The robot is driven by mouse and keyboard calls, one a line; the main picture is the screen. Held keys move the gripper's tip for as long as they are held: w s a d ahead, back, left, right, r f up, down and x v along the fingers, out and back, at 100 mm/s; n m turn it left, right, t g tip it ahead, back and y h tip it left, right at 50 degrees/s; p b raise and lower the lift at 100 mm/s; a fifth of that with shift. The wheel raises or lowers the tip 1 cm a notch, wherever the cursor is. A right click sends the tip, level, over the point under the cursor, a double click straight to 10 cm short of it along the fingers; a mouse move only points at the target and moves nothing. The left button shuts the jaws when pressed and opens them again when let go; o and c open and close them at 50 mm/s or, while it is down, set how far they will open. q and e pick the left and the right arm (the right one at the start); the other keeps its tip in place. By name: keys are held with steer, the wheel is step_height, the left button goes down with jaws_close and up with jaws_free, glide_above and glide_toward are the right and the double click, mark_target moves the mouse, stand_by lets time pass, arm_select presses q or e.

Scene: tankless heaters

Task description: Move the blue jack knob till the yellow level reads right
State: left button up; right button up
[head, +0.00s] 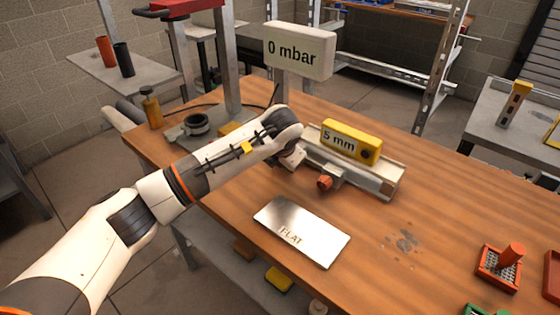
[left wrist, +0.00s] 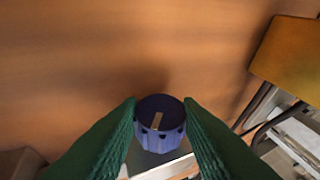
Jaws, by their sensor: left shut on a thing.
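The blue jack knob (left wrist: 160,118) sits between the green fingers of my left gripper (left wrist: 160,112) in the left wrist view. The fingers are shut on its sides, and a pale pointer line shows on its face. In the head view my left arm reaches to the left end of a metal rail (head: 385,187) and hides the blue knob. The yellow level (head: 340,136) sits on the rail, its face reading "5 mm". A red-orange knob (head: 325,183) is on the rail's near side. My right gripper is not in view.
A silver plate marked "FLAT" (head: 302,232) lies on the wooden table (head: 420,215) in front of the rail. A sign reading "0 mbar" (head: 299,51) stands behind. A black ring (head: 196,124) is at the left, and a red gridded block (head: 498,267) at the right.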

arm_select(q)
steer(key=o, duration=1)
steer(key=shift+r, duration=0.1)
steer(key=b+v, duration=0.1)
steer(key=v, duration=1.1)
steer(key=shift+a, duration=0.1)
